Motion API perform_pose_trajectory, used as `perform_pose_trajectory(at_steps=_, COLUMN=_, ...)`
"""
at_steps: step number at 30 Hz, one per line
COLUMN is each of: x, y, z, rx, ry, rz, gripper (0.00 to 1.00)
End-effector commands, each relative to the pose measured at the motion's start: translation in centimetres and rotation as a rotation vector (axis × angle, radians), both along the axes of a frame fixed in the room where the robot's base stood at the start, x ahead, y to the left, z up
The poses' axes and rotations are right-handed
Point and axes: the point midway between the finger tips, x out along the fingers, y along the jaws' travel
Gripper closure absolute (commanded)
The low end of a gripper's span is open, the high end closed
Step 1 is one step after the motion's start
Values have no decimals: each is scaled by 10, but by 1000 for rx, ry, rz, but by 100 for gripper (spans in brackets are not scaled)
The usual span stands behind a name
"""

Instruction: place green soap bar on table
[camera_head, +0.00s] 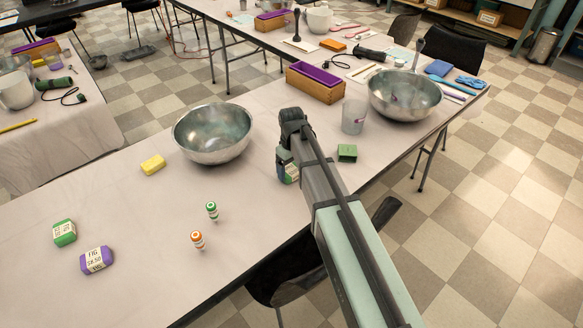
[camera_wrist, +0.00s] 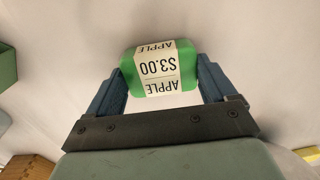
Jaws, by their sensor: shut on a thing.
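My gripper (camera_wrist: 163,78) is shut on a green soap bar (camera_wrist: 186,70) with a white label reading APPLE $3.00, one finger on each side. In the head view my gripper (camera_head: 287,160) is over the table (camera_head: 140,215), between the left metal bowl and the green box. The held bar shows there only partly, behind the gripper. I cannot tell whether it touches the tabletop. Another green wrapped bar (camera_head: 64,232) lies at the table's left, beside a purple wrapped bar (camera_head: 97,260).
A metal bowl (camera_head: 212,133) stands left of my gripper. A small green box (camera_head: 347,153), a clear cup (camera_head: 354,117) and a wooden box (camera_head: 315,83) are to the right. A yellow bar (camera_head: 153,165) and two small bottles (camera_head: 198,240) stand apart. The front-left tabletop has free room.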

Motion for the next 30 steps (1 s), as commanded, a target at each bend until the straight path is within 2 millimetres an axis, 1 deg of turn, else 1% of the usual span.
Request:
perform_pose_trajectory(at_steps=6, x=0, y=0, z=-2, rx=0, ry=0, rz=0, gripper=49)
perform_pose_trajectory(at_steps=7, x=0, y=0, z=-3, rx=0, ry=0, rz=0, gripper=15)
perform_pose_trajectory(at_steps=12, x=0, y=0, z=-2, rx=0, ry=0, rz=0, gripper=0)
perform_pose_trajectory(at_steps=19, x=0, y=0, z=-2, rx=0, ry=0, rz=0, gripper=0)
perform_pose_trajectory(at_steps=23, x=0, y=0, z=4, rx=1, ry=-1, rz=0, gripper=0)
perform_pose_trajectory(at_steps=26, x=1, y=0, z=15, rx=1, ry=-2, rz=0, gripper=0)
perform_pose_trajectory(at_steps=30, x=1, y=0, z=37, rx=1, ry=-3, rz=0, gripper=0)
